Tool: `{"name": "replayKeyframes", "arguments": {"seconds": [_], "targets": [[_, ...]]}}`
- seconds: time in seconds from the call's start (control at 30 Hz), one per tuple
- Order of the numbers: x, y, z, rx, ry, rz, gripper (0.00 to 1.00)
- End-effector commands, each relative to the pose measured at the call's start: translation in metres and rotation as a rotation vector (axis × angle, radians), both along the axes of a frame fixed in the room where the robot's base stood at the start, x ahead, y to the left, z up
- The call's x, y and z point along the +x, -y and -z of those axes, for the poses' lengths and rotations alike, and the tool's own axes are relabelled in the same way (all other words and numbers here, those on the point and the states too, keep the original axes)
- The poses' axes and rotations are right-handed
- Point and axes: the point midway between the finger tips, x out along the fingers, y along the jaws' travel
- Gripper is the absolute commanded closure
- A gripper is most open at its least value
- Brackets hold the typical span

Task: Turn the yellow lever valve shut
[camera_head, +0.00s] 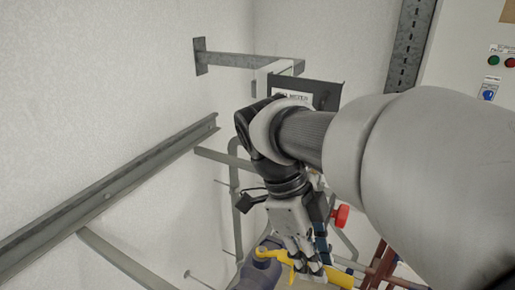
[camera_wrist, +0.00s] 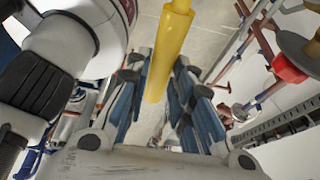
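The yellow lever (camera_head: 339,278) sits on a grey-purple valve body (camera_head: 258,273) at the bottom of the head view. The lever runs from the valve body to the right, passing behind or between my fingertips. My gripper (camera_head: 312,268) points down at the lever from above. In the wrist view the yellow lever (camera_wrist: 171,45) comes down from the top edge, with its end in the gap between the blue finger pads of my gripper (camera_wrist: 163,82). The fingers are apart, with a visible gap on both sides of the lever. Part of the lever is hidden by the fingers in the head view.
A red knob (camera_head: 340,216) is close to the right of my gripper; it also shows in the wrist view (camera_wrist: 288,68). Red-brown pipes (camera_head: 382,262) stand at lower right. Grey metal rails (camera_head: 110,190) run along the left wall. A control cabinet (camera_head: 470,50) is at upper right.

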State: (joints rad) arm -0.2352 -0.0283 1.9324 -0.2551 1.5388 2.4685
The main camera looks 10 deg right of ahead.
Motion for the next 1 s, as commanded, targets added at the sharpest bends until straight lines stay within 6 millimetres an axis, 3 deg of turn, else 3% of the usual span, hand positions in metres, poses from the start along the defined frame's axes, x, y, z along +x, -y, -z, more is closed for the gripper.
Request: {"name": "replayKeyframes", "arguments": {"seconds": [0.27,0.63,0.77,1.0], "targets": [[0.0,0.0,0.0,0.0,-0.002,-0.002,0.59],[0.001,-0.001,-0.003,0.0,-0.001,-0.004,0.59],[0.005,-0.006,-0.018,0.0,0.002,-0.005,0.59],[0.017,-0.023,-0.066,0.001,0.001,-0.004,0.59]]}}
